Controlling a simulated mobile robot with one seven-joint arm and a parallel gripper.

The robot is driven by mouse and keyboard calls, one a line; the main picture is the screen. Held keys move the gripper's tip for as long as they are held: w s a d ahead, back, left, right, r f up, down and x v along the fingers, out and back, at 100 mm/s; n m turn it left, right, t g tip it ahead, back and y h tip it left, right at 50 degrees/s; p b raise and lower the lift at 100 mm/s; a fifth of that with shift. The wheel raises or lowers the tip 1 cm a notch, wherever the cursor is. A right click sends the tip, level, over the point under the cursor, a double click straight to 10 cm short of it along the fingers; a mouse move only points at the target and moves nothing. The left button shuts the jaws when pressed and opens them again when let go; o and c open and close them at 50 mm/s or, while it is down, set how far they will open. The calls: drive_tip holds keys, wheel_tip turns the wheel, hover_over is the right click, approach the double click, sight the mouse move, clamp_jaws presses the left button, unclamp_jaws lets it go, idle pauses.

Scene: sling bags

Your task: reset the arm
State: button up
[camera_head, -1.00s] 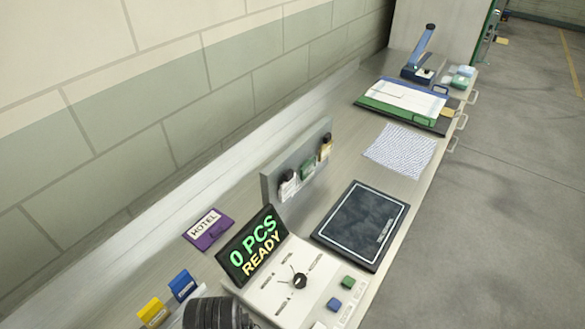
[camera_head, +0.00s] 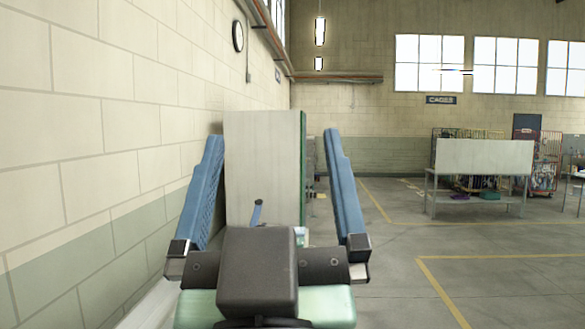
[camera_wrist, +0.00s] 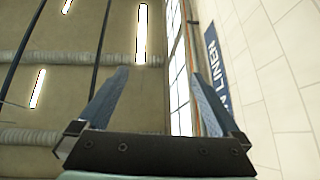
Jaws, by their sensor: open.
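My gripper (camera_head: 270,180) stands raised in the lower middle of the head view, with its two blue fingers spread wide and pointing up. Nothing is between the fingers. In the wrist view my gripper (camera_wrist: 160,100) also shows open and empty, with the ceiling and the wall beyond it. My gripper is clear of all surfaces that I can see.
A tall pale cabinet (camera_head: 262,165) stands behind my gripper by the left wall. A blue-handled tool (camera_head: 256,212) shows in front of it, partly hidden. A grey table (camera_head: 480,160) and cages (camera_head: 548,160) stand at the right. Open floor (camera_head: 400,290) with yellow lines lies at right.

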drive_tip(key=s+r, duration=0.1)
drive_tip(key=s+d+r+t, duration=0.1)
drive_tip(key=s+r+m+t+h, duration=0.1)
drive_tip(key=shift+s+d+r, duration=0.25)
drive_tip(key=shift+d+r, duration=0.1)
